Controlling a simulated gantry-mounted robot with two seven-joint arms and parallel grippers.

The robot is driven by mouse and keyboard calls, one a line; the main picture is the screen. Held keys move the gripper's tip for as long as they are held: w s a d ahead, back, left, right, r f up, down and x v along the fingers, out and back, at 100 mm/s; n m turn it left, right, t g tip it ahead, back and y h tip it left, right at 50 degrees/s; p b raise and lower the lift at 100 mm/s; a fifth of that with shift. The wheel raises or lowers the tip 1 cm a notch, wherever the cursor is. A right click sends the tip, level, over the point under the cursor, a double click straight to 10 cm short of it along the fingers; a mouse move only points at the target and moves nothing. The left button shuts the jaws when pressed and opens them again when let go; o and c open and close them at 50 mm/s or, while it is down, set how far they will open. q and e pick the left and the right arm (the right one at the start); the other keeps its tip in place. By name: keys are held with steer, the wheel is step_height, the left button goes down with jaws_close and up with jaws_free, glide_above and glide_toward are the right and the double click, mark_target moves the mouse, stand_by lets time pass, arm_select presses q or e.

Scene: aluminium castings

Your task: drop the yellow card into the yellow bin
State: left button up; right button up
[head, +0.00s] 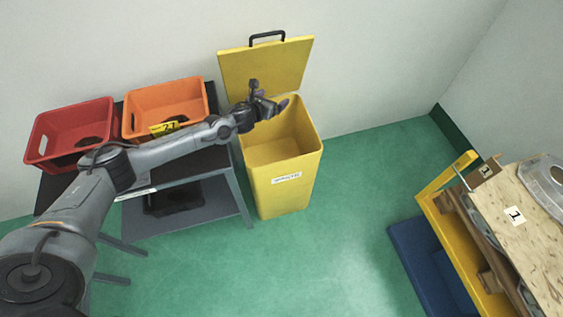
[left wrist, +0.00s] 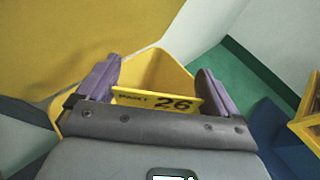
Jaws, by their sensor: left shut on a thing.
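The yellow bin (head: 283,185) stands against the wall with its yellow lid (head: 264,70) raised and leaning back. My left gripper (head: 280,105) is over the bin's opening, near its back rim. The card cannot be made out in the head view. My right gripper is in neither view.
A red crate (head: 38,148) and an orange crate (head: 128,117) stand on a dark table left of the bin. The orange crate bears a yellow card (head: 165,128) reading 27. A yellow-framed pallet (head: 440,215) with a wooden box is at right. Green floor between is clear.

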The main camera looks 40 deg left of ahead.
arm_select(q)
steer(key=shift+f+b, duration=2.25)
steer(key=shift+f, duration=0.55)
steer(key=o, duration=0.7)
steer(key=shift+c, duration=0.2)
steer(key=p+v, duration=0.4)
steer(key=v, duration=0.7)
steer(key=shift+w, duration=0.1)
